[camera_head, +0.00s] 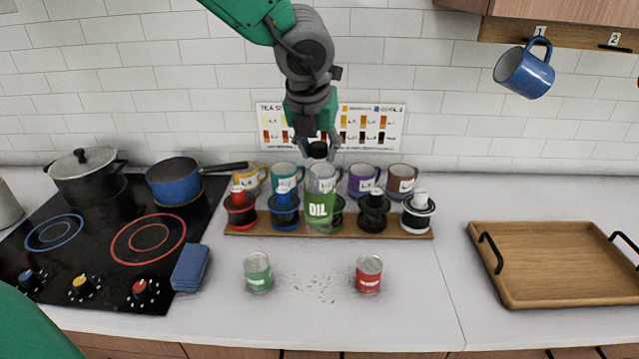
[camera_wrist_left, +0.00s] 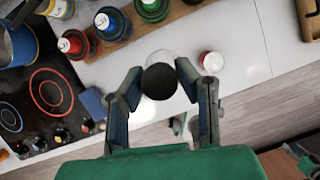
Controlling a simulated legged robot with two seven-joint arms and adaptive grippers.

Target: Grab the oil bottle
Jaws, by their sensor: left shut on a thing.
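The oil bottle (camera_head: 321,212) is clear with a black cap and green lower part marked OIL. It is upright at the middle of the head view, in front of the rack of mugs and jars. My left gripper (camera_head: 318,142) comes down from above and is shut on the bottle at its capped top. In the left wrist view the black cap (camera_wrist_left: 159,82) sits between the two fingers of the left gripper (camera_wrist_left: 160,76). Whether the bottle's base touches anything is unclear.
A wooden rack (camera_head: 255,229) holds several coloured jars, with mugs behind. A green can (camera_head: 257,273) and a red can (camera_head: 369,275) stand in front, with crumbs between them. The stove (camera_head: 100,250) with two pots is left; a wooden tray (camera_head: 560,265) is right.

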